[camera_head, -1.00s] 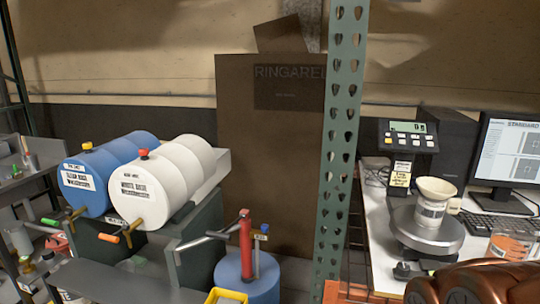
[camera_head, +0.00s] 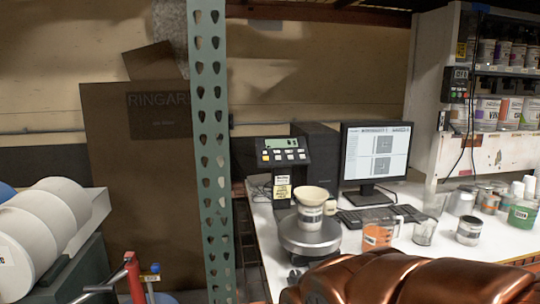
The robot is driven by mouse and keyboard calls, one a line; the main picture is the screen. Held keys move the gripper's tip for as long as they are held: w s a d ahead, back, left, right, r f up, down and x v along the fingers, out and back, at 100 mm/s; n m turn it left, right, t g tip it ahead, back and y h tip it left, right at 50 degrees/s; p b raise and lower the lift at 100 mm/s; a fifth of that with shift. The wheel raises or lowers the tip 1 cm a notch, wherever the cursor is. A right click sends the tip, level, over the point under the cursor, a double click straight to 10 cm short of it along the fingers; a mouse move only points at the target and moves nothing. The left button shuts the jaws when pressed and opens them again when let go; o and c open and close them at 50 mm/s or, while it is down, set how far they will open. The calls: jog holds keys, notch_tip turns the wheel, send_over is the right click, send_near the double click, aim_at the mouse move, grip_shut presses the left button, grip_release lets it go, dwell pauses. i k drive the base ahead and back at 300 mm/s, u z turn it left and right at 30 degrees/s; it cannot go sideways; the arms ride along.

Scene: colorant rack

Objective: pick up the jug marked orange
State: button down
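A clear jug with an orange label (camera_head: 378,234) stands on the white bench, right of the scale and in front of the keyboard. Its lower part is close behind my copper-coloured arm in the picture. Whether the label reads orange is too small to tell. My gripper is not in view; only part of my arm shows at the bottom right.
A scale (camera_head: 310,236) holds a can with a funnel-like top (camera_head: 312,205). Another clear jug (camera_head: 425,230), a grey can (camera_head: 468,231) and a green-labelled container (camera_head: 522,214) stand to the right. A green post (camera_head: 209,150) rises left of the bench (camera_head: 265,235).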

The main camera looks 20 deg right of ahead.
aim_at(379, 224)
jog(key=z, duration=1.4)
